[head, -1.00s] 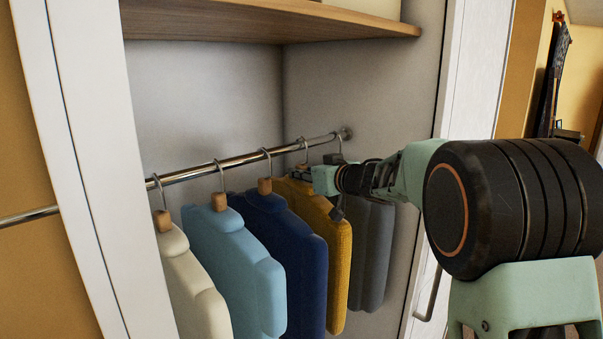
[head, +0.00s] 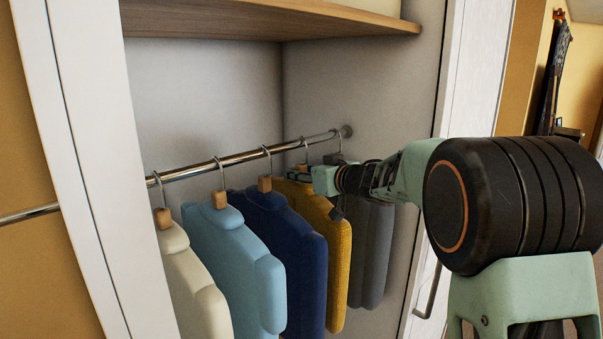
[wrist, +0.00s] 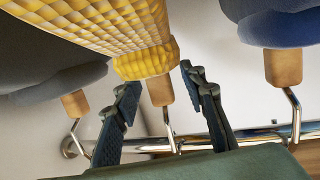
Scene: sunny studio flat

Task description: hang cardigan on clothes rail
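The mustard-yellow knitted cardigan (head: 335,255) hangs on its hanger from the clothes rail (head: 240,160), between the navy and grey garments. Its hook appears to be over the rail. It also shows in the wrist view (wrist: 110,25), which looks upside down, with its wooden hanger neck (wrist: 160,90) and metal hook below. My gripper (head: 300,174) is at the hanger neck, just under the rail. In the wrist view its two dark fingers (wrist: 160,82) stand apart on either side of the wooden neck, with a gap visible on each side.
A navy garment (head: 285,245), a light blue one (head: 235,265) and a cream one (head: 190,285) hang to the left. A grey garment (head: 372,255) hangs close on the right. A wooden shelf (head: 270,22) is above, and white wardrobe frame (head: 85,170) stands left.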

